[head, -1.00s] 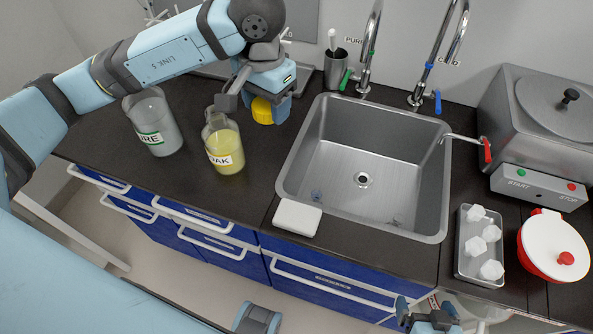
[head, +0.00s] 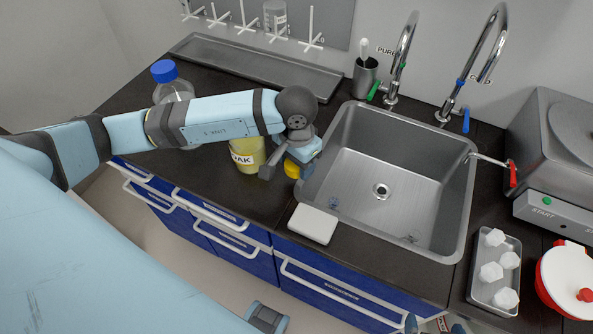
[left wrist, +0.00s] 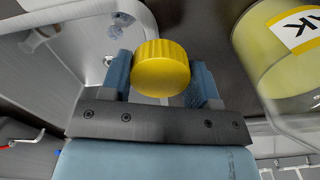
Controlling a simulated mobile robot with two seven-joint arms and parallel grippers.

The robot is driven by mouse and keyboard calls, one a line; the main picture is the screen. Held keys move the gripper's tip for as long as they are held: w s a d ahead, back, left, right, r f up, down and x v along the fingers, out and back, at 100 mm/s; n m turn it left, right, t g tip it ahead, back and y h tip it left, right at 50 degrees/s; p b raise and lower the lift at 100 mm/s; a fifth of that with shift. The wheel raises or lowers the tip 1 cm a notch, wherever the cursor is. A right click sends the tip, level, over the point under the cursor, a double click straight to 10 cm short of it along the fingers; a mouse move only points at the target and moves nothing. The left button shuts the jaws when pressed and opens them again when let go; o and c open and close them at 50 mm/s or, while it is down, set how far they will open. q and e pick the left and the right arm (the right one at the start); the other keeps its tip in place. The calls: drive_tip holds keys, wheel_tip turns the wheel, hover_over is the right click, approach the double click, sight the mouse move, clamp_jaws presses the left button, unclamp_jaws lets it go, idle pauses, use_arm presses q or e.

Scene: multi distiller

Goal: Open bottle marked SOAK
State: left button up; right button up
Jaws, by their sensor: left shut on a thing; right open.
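The bottle marked SOAK (head: 246,153) stands upright on the dark counter left of the sink, with yellow contents. My left arm hides its neck in the head view. Its label also shows at the right of the left wrist view (left wrist: 290,50). My left gripper (head: 295,158) is right of the bottle, shut on a ridged yellow cap (left wrist: 161,69), apart from the bottle. The cap (head: 292,169) is low by the sink's left edge; I cannot tell if it touches the counter. My right gripper (head: 433,325) shows only its fingertips, open, at the bottom edge.
A blue-capped bottle (head: 172,88) stands behind my left arm. A long grey tray (head: 240,62) lies at the back. A tray with white pieces (head: 480,295) is at right.

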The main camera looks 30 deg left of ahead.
sight(297, 182)
use_arm(q)
drive_tip(key=shift+f, duration=2)
drive_tip(key=shift+f, duration=0.1)
drive_tip(key=shift+f+b, duration=0.45)
drive_tip(key=shift+b, duration=0.2)
drive_tip(key=o, duration=1)
drive_tip(key=shift+r, duration=0.1)
drive_tip(key=shift+r+p, duration=0.35)
drive_tip(key=shift+p, duration=0.2)
wheel_tip(297, 182, up, 11)
drive_tip(key=shift+f, duration=0.1)
drive_tip(key=shift+r+b, duration=0.3)
drive_tip(key=shift+r, duration=0.4)
